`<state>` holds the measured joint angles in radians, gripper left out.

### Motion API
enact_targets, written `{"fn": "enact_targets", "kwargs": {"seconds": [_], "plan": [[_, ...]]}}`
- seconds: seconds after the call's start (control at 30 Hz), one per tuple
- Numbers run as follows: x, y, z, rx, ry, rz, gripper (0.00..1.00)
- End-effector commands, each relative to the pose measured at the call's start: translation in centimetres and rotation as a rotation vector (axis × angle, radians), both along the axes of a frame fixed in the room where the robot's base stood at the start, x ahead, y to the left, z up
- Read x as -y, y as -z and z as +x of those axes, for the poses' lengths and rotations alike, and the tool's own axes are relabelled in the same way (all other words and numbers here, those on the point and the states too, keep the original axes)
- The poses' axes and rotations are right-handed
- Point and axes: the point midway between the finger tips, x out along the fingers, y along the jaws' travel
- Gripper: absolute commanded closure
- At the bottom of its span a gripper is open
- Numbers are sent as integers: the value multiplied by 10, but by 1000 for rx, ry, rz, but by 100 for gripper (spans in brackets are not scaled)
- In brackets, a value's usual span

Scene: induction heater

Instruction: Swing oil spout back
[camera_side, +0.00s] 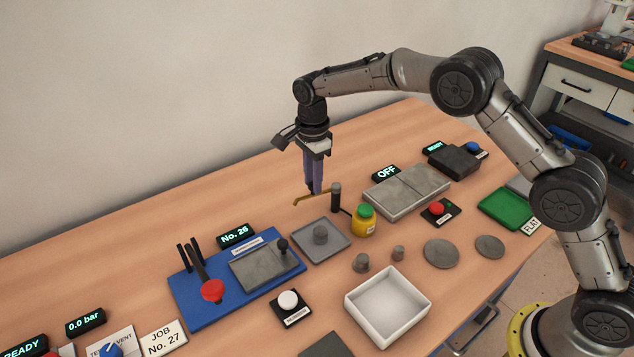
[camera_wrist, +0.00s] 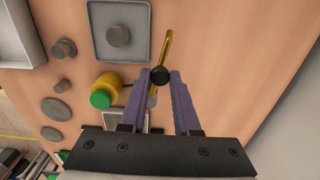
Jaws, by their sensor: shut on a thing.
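My gripper (camera_side: 315,192) points down and is shut on the spout, just left of the post. In the wrist view a round black knob (camera_wrist: 160,75) sits between my fingertips (camera_wrist: 160,73).
The grey tray (camera_side: 301,243) holds a short metal cylinder (camera_side: 320,235). A yellow bottle with a green cap (camera_side: 363,222) stands close to the post. A blue-based fixture (camera_side: 196,309) lies left, a grey block (camera_side: 410,188) right, a white bin (camera_side: 355,311) in front. Table behind the spout is clear.

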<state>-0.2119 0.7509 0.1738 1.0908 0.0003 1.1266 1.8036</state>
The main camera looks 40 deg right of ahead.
Motion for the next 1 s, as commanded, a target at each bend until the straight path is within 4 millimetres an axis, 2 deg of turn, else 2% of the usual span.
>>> {"fn": "enact_targets", "kwargs": {"seconds": [0.6, 1.0], "plan": [[17, -3, 31, 7, 555, 1, 100], [26, -3, 38, 5, 748, 1, 100]]}}
